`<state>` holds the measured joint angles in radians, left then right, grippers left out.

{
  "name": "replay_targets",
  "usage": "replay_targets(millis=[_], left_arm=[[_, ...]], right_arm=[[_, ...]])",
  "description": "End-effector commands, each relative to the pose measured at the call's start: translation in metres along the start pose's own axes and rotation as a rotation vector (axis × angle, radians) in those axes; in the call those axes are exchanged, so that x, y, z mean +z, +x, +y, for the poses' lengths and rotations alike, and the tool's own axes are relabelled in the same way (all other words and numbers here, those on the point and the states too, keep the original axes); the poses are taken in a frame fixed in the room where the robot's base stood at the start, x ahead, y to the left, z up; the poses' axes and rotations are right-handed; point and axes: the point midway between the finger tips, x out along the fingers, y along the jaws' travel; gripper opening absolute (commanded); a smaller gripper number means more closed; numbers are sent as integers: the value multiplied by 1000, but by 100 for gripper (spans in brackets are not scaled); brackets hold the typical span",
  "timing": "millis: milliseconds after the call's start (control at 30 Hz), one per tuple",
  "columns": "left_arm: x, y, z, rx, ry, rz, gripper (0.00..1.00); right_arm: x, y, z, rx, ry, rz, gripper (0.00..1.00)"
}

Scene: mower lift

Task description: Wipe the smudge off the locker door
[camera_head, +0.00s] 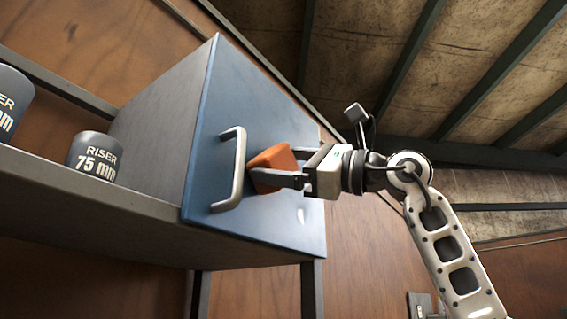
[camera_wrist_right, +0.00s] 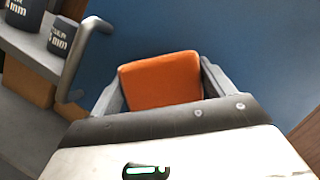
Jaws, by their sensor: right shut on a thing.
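The locker door (camera_head: 228,105) is blue with a grey bar handle (camera_head: 236,168) and is shut on a grey locker. My right gripper (camera_head: 270,172) is shut on an orange block-like sponge (camera_head: 272,166), just right of the handle. The sponge is at the door face; I cannot tell if it touches. In the right wrist view the sponge (camera_wrist_right: 162,80) sits between both fingers, with the blue door (camera_wrist_right: 240,40) behind it. A small pale mark (camera_head: 301,215) shows low on the door; I cannot tell if it is the smudge or a reflection. My left gripper is not in view.
The locker stands on a grey shelf (camera_head: 60,180). A dark riser cylinder (camera_head: 94,157) marked 75 mm stands left of it, with another riser (camera_head: 10,100) at the left edge. The handle sticks out close to the sponge. Brown wall panels lie behind.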

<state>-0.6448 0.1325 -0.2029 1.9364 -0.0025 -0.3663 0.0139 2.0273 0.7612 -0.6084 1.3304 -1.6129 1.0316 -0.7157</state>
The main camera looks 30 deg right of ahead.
Motion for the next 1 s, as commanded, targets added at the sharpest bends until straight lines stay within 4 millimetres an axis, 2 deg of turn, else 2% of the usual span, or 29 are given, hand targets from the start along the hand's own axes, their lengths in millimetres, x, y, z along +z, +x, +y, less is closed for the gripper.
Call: replay_targets(millis=[1000], left_arm=[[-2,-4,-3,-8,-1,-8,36]], right_arm=[[-44,-18,-47,-1,3,2,63]])
